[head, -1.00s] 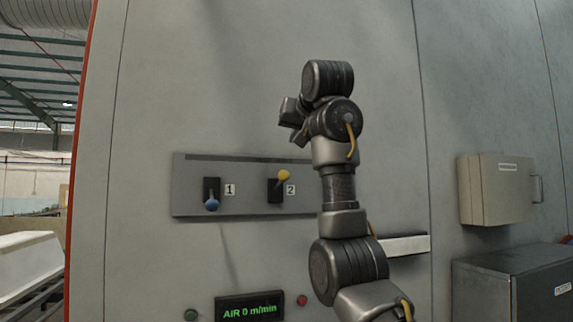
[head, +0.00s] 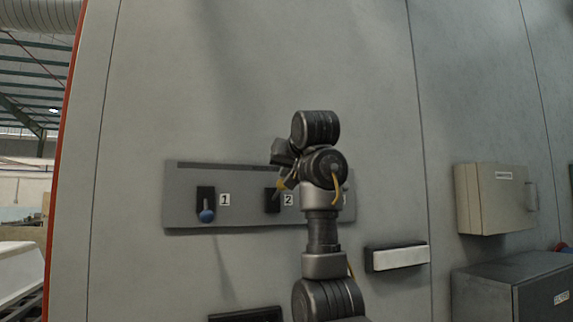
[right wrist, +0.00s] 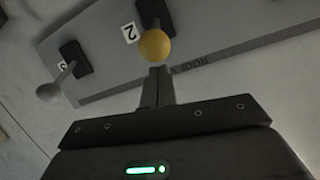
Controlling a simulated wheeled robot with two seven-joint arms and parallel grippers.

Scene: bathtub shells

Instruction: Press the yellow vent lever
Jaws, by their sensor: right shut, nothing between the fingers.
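The yellow vent lever (head: 282,186) is on the grey wall panel beside label 2. Its knob sits at the top of its dark slot and is partly covered by my gripper in the head view. In the right wrist view the yellow knob (right wrist: 155,45) shows whole, just beyond my fingertips. My right gripper (head: 280,162) is shut and empty, close above the knob in the head view. Its shut fingers (right wrist: 158,72) point at the knob in the right wrist view. I cannot tell whether they touch it. My left gripper is out of view.
A blue-knobbed lever (head: 207,216) by label 1 points down, left of the yellow one. A grey-knobbed lever (right wrist: 48,92) shows in the right wrist view. My arm covers the panel's right part. A white handle (head: 398,258) and a beige box (head: 496,198) are to the right.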

